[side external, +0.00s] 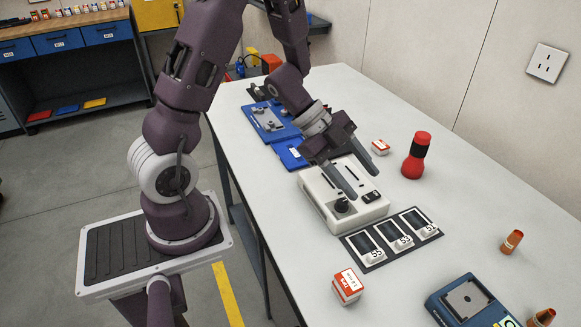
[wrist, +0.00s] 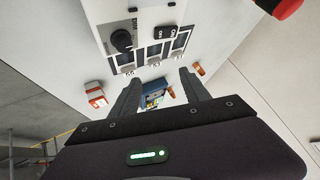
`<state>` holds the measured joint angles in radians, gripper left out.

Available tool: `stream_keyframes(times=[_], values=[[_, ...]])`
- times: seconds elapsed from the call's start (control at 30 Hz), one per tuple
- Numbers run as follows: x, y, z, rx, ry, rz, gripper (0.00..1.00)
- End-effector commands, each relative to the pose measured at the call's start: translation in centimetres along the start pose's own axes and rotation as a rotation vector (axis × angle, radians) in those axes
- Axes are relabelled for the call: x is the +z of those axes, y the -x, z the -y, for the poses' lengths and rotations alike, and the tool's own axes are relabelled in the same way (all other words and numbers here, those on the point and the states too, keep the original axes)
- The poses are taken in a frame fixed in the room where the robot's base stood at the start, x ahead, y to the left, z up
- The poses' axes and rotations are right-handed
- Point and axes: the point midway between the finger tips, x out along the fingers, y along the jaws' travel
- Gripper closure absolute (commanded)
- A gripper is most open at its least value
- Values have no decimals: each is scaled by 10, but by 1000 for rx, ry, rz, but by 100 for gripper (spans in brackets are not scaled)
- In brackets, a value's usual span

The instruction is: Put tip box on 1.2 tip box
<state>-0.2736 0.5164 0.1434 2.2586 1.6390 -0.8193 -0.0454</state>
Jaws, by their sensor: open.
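Two small red-and-white boxes are on the white table. One tip box (side external: 347,285) stands near the table's front edge; it also shows at left in the wrist view (wrist: 96,94). The other tip box (side external: 379,147) is at the back, beyond the white machine. The label print is too small for me to tell which is 1.2. My gripper (side external: 363,184) is open and empty, its fingers apart above the white machine, between the two boxes and touching neither. Both fingers also show in the wrist view (wrist: 159,77).
The white machine (side external: 320,190) with a black knob lies below my gripper. Beside it is a dark plate (side external: 375,256) with three slots. A red-and-black bottle (side external: 415,156), orange nozzle (side external: 511,241) and blue device (side external: 468,302) stand to the right. Table around the front box is clear.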

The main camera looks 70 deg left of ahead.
Motion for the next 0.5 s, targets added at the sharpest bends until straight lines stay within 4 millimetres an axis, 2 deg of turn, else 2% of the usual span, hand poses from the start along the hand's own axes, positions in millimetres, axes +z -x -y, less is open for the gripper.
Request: stream_keyframes(times=[0.03,0.07,0.1,0.17,0.2,0.23,0.27,0.3,0.4,0.5], values=[[-10,19,38,-172,12,109,46],[-13,36,58,-280,48,182,46],[-18,62,77,-413,117,267,46],[-27,108,86,-585,266,368,46],[-34,137,77,-669,393,415,46],[-39,155,63,-711,497,439,46],[-44,170,45,-733,601,452,46],[-53,182,17,-734,735,458,46],[-76,193,-57,-643,993,443,46],[-96,193,-108,-529,1125,419,46]])
